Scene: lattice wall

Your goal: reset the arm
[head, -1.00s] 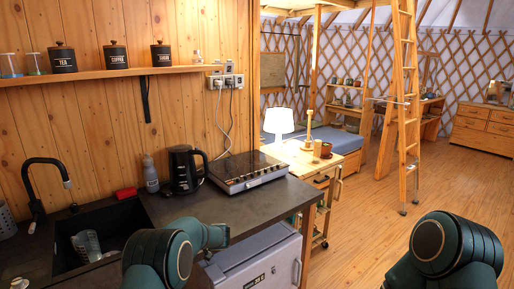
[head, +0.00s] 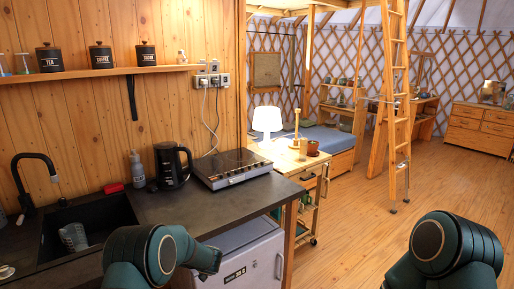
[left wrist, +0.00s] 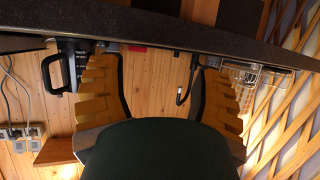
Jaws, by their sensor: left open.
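My left arm (head: 150,255) is folded at the bottom of the head view, in front of the dark counter (head: 230,205). Its gripper is out of the head view. In the left wrist view the left gripper (left wrist: 160,75) is open, with two yellow ribbed fingers wide apart and nothing between them. The counter edge (left wrist: 160,30) runs across the top of that view, beyond the fingers. My right arm (head: 445,250) is folded at the lower right of the head view, and its gripper is not visible.
A black kettle (head: 172,165), a soap bottle (head: 137,170) and a hob (head: 231,167) stand on the counter. A sink (head: 85,225) is at left. A wooden cart (head: 300,165) with a lamp (head: 267,122) stands beyond. The floor (head: 360,225) at right is open.

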